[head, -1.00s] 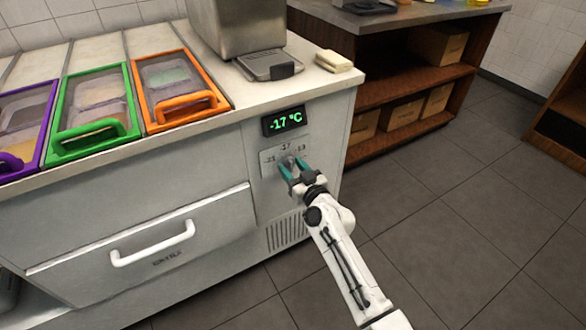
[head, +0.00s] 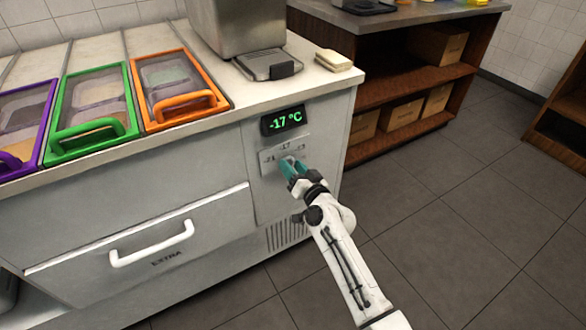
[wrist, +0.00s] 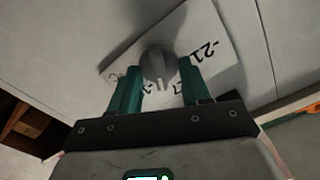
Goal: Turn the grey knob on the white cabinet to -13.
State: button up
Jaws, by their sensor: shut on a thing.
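The white cabinet (head: 222,172) fills the left and middle of the head view. Its green display (head: 284,120) reads -17 °C. Below the display is a dial plate (head: 268,157) marked -21, -17 and -13. The grey knob (wrist: 158,64) sits on this plate in the wrist view, with its ridge pointing roughly at the -17 mark. My gripper (head: 292,166) is at the plate, and its teal fingers (wrist: 160,80) are shut on the knob, one on each side. In the head view the fingers hide most of the knob.
A drawer handle (head: 152,244) sticks out at the lower left of the cabinet front. Orange (head: 182,106), green (head: 90,138) and purple (head: 22,160) framed lids lie on the counter. A wooden shelf with boxes (head: 438,46) stands to the right. The floor beside my arm is clear.

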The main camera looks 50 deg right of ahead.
jog(key=m, duration=0.6)
jog(key=shift+d+f, duration=0.1)
jog(key=shift+m, duration=0.3)
dwell(0.3)
jog(key=o, duration=1)
jog(key=shift+s, duration=0.15)
jog(key=v, duration=1)
jog(key=shift+s, duration=0.3)
